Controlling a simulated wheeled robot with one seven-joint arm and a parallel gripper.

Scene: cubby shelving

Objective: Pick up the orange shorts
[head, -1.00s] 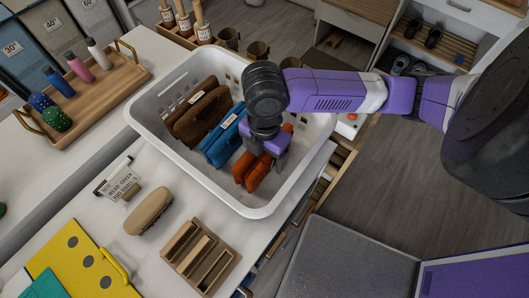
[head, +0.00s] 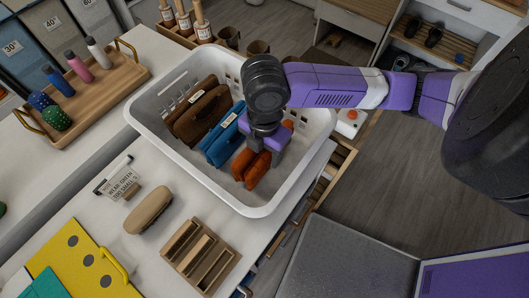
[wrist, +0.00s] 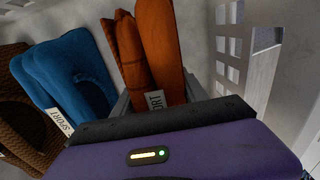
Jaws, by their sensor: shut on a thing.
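The orange shorts (head: 251,168) are folded and stand inside the white laundry basket, at its right side. My gripper (head: 266,150) reaches down into the basket and is shut on the orange shorts. In the wrist view my gripper (wrist: 152,100) is at the shorts' lower end; its fingertips are mostly hidden. I cannot tell whether the shorts touch the basket floor.
The white basket (head: 262,208) also holds folded blue shorts (head: 222,138) and a brown folded garment (head: 200,112) to the left. A wooden organizer (head: 200,256), a tan case (head: 149,211) and a bottle tray (head: 92,97) stand on the counter. Open floor (head: 400,200) lies right.

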